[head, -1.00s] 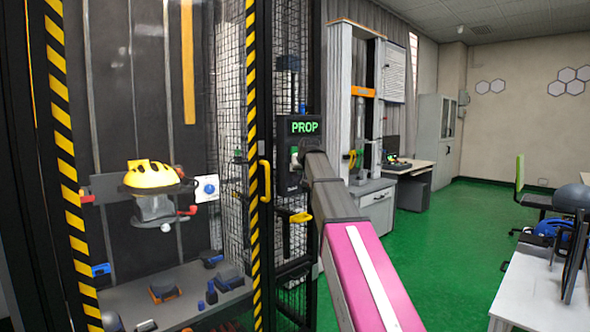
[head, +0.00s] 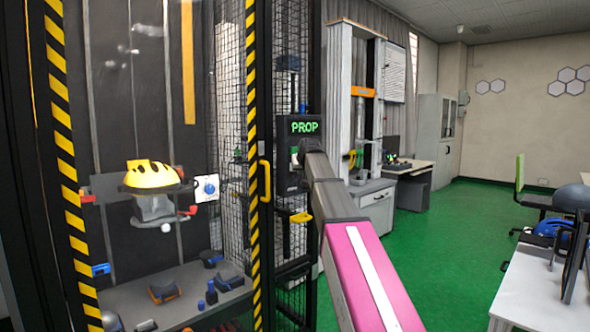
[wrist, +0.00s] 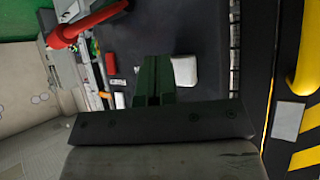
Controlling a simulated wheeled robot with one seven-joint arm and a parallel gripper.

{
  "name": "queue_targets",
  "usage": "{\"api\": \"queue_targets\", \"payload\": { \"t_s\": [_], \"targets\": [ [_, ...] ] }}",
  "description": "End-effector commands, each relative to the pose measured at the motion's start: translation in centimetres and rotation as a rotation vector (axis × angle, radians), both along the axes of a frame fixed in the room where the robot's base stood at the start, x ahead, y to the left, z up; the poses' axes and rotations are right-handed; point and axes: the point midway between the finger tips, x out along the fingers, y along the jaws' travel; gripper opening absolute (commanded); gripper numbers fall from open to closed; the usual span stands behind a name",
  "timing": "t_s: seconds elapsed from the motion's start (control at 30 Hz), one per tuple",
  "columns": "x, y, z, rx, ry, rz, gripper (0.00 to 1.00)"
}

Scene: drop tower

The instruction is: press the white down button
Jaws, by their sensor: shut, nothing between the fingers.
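The dark control panel (head: 305,127) with a lit green "PROP" display stands beside the mesh cage in the head view. My arm's end covers the panel's lower part, so the buttons there are mostly hidden. In the wrist view, my gripper (wrist: 154,82) is shut and empty, its dark green fingers directed at the dark panel face (wrist: 215,45). A white button-like block (wrist: 185,70) shows just right of the fingertips. I see no marking on it that tells up from down. I cannot tell whether the fingers touch the panel.
A red handle-like part (wrist: 88,24) sticks out at upper left in the wrist view. A yellow door handle (head: 264,181) and striped cage post (head: 252,150) are left of the panel. Green floor (head: 440,235) is open at right, before a white desk (head: 530,290).

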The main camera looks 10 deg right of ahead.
Motion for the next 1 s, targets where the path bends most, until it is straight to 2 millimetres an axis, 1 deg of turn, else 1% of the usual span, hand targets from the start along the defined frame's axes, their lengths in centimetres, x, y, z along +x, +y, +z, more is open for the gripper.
{"api": "queue_targets", "payload": {
  "t_s": [0.23,0.5,1.0],
  "targets": [
    [0.08,0.05,0.01,0.0,0.0,0.0,0.0],
    [0.7,0.47,0.04,0.0,0.0,0.0,0.0],
    [0.79,0.56,0.03,0.0,0.0,0.0,0.0]
  ]
}}
